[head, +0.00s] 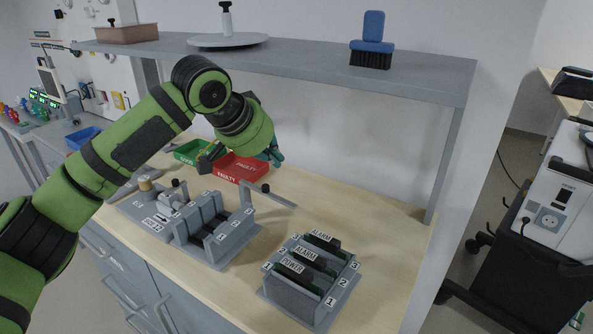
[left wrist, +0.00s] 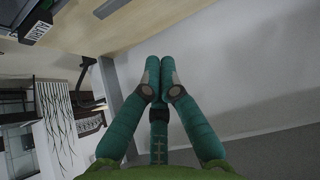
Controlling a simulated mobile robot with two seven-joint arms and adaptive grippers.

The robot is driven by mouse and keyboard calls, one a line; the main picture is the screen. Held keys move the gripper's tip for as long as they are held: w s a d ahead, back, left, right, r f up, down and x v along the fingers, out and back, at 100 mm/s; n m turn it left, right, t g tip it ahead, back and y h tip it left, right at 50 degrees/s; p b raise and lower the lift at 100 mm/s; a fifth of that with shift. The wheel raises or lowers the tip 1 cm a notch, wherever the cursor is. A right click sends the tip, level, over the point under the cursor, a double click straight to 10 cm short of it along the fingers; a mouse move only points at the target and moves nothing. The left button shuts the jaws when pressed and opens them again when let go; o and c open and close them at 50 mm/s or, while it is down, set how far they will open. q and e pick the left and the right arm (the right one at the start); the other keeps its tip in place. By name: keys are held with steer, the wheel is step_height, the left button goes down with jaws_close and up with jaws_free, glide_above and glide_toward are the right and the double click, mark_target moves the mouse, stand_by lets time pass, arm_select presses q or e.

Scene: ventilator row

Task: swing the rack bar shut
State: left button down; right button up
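The rack bar (head: 280,198) is a thin grey bar with a dark knob. It sticks out to the right from the back corner of the grey left rack (head: 232,240), clear of the slots, so it stands swung open. My left gripper (head: 275,156) is above and behind the bar, apart from it, in front of the wall. In the left wrist view its teal fingers (left wrist: 160,68) have their tips together, with nothing seen between them. My right gripper is in neither view.
A second rack (head: 300,300) with cards labelled ALARM and POWER stands to the right. A red FAULTY bin (head: 240,170) and a green bin (head: 190,152) stand behind the left rack. A shelf (head: 300,62) with a blue brush (head: 372,42) overhangs the bench. Bare bench lies right of the bar.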

mark_target(266, 190)
arm_select(q)
steer(key=shift+w+d+f, duration=0.15)
steer(key=p+x, duration=0.2)
steer(key=x, duration=0.7)
steer(key=s+a, duration=0.2)
steer(key=s, duration=0.1)
steer(key=shift+s+a+f, duration=0.1)
steer(key=shift+s+a, duration=0.15)
steer(key=shift+a, duration=0.1)
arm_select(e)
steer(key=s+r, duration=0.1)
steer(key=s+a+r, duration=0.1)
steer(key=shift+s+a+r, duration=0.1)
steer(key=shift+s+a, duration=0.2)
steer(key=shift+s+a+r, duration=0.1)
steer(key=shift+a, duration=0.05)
